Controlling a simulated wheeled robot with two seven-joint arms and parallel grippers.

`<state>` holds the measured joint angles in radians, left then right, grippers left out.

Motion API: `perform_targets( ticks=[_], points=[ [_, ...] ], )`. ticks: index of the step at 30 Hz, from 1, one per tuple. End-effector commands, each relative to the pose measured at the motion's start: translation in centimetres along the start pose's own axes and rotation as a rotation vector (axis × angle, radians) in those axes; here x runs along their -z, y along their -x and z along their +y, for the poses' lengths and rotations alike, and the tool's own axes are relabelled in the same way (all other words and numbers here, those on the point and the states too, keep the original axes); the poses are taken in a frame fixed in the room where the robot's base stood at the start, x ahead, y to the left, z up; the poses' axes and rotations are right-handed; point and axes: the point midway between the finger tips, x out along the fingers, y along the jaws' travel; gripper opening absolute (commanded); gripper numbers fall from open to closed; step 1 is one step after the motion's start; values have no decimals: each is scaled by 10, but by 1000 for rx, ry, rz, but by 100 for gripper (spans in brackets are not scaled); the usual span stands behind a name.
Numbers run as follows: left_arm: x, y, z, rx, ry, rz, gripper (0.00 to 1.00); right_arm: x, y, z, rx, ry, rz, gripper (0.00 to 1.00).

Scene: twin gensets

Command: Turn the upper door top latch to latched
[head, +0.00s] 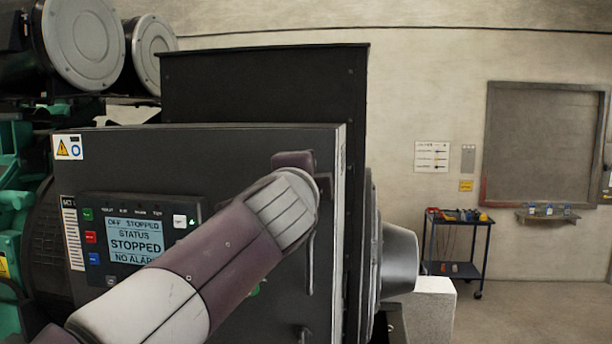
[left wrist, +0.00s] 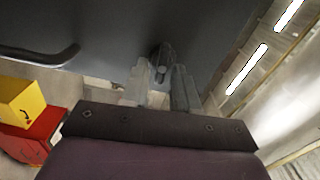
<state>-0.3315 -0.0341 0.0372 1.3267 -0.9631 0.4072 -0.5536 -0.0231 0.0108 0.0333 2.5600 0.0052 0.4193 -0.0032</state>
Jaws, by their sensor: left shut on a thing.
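The upper door (head: 235,150) is the dark grey front of the control box, with a stopped-status screen on it. It appears closed in the head view. My left arm reaches across it to its upper right corner, hiding the top latch and most of the gripper there. In the left wrist view, the top latch (left wrist: 161,56) is a small dark knob on the grey door (left wrist: 110,25). My left gripper (left wrist: 160,82) has its fingers on either side of the latch and is shut on it. The latch's exact angle is hard to tell. My right gripper is not in view.
A bar handle (head: 310,245) runs down the door's right side; it also shows in the left wrist view (left wrist: 40,55). A tool cart (head: 455,245) stands at the right by the wall. Yellow (left wrist: 22,100) and red (left wrist: 30,140) boxes show in the left wrist view.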

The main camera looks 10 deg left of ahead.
Motion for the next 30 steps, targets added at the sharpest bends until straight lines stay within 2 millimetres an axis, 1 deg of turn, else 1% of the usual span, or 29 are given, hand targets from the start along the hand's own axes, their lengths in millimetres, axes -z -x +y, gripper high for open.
perform_targets(
  ticks=[9,24,25,27,30],
  points=[
    [0,0,0,2,-96,0,0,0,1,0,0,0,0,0],
    [0,0,0,2,-111,0,0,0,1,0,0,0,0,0],
    [0,0,0,2,-111,0,36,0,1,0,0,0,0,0],
    [0,0,0,2,-111,0,55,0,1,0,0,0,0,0],
    [0,0,1,1,-110,0,55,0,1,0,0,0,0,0]
  ],
)
